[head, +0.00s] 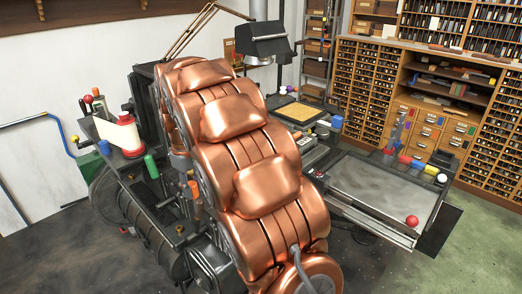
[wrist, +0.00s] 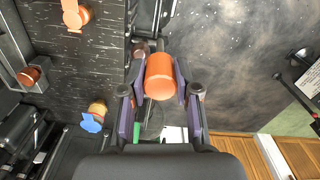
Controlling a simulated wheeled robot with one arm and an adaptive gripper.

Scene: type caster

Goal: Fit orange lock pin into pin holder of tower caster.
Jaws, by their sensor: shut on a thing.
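An orange cylindrical lock pin (wrist: 160,76) is between the two purple-padded fingers of my gripper (wrist: 161,88) in the wrist view, and the gripper is shut on it. The pin's rounded end faces the camera; its far end is hidden. In the head view my copper arm hides the gripper. I cannot clearly make out the pin holder.
The wrist view shows an orange-brown cylinder (wrist: 28,76) in a grey bracket at left, and other orange (wrist: 72,16) and blue (wrist: 91,123) parts. In the head view, a grey-topped table (head: 375,190) with a red ball (head: 412,221) is at right. Wooden type cabinets (head: 420,105) stand behind.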

